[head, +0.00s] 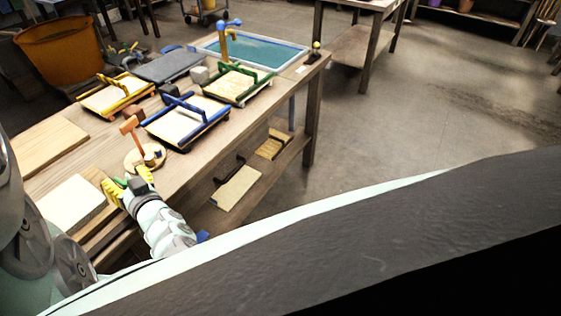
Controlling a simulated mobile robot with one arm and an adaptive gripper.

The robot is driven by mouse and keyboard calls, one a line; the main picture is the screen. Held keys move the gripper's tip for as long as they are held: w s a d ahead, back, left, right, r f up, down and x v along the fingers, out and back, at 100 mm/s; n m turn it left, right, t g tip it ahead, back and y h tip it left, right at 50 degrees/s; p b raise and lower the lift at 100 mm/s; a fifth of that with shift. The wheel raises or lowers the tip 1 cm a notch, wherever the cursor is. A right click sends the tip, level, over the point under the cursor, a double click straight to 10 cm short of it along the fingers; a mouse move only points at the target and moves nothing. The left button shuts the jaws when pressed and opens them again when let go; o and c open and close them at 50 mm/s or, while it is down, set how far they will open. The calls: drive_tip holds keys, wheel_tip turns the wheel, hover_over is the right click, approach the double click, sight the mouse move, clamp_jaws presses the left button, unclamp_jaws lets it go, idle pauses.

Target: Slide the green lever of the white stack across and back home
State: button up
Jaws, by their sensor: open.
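The white stack (72,207) lies on a wooden board at the near left of the workbench. My gripper (128,181) is at the right end of this stack, with its two yellow fingers spread apart. A small green piece (121,183) shows between the fingers, and it may be the green lever. I cannot tell whether a finger touches it. The gripper hides the rest of that piece and the board's right edge.
An orange T-shaped handle (131,125) on a round wooden base stands just beyond my gripper. Blue (186,122), green (238,84) and yellow (112,96) framed moulds lie farther back, before a teal vat (250,52). A bare wooden board (42,145) lies behind the stack.

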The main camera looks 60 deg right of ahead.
clamp_jaws()
drive_tip(key=shift+w+r, duration=0.1)
drive_tip(key=shift+r, duration=0.05)
idle(0.6)
